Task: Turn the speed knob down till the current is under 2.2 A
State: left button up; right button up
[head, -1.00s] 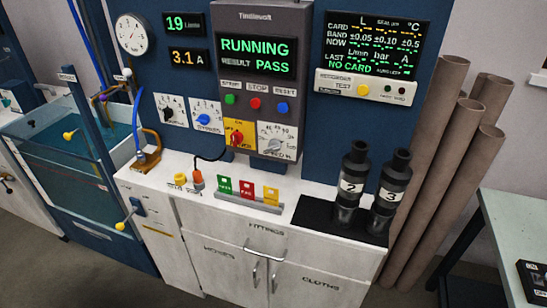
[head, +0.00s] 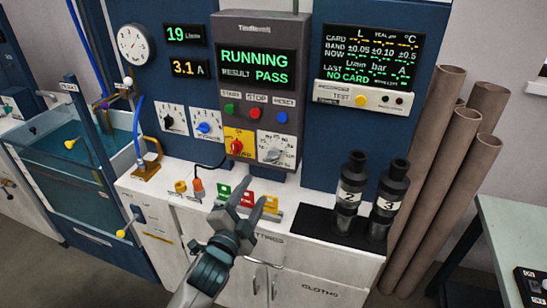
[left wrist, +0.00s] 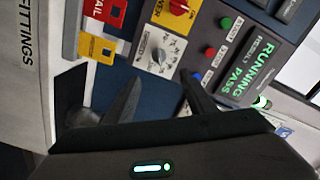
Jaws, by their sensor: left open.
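The grey knob (head: 274,153) sits on a white numbered dial plate at the bottom right of the grey control box (head: 260,25); its label is too small to read. It also shows in the left wrist view (left wrist: 158,55), beyond my fingers. The current display (head: 186,62) reads 3.1 A. The box screen (head: 254,66) reads RUNNING, RESULT PASS. My left gripper (head: 249,200) is open and empty, in front of the counter and below the knob, apart from it. It also shows in the wrist view (left wrist: 160,100). My right gripper is not in view.
A red knob (head: 237,146) on a yellow plate is left of the grey knob; blue (head: 206,127) and black (head: 171,122) knobs sit farther left. Coloured cards (head: 223,191) stand on the counter below. Two black pumps (head: 351,180) stand right.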

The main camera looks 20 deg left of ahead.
aim_at(273, 158)
pick_arm(q)
jog(key=shift+w, duration=0.1)
jog(key=w+p, duration=0.1)
jog(key=w, duration=0.4)
jog(key=w+p, duration=0.2)
jog(key=w, duration=0.4)
jog(key=w+p, duration=0.1)
jog(key=w, duration=0.5)
jog(key=shift+w+d+p, duration=0.15)
jog(key=shift+d+p, duration=0.15)
jog(key=shift+p, duration=0.1)
jog(key=shift+c, duration=0.6)
jog(key=c, duration=0.9)
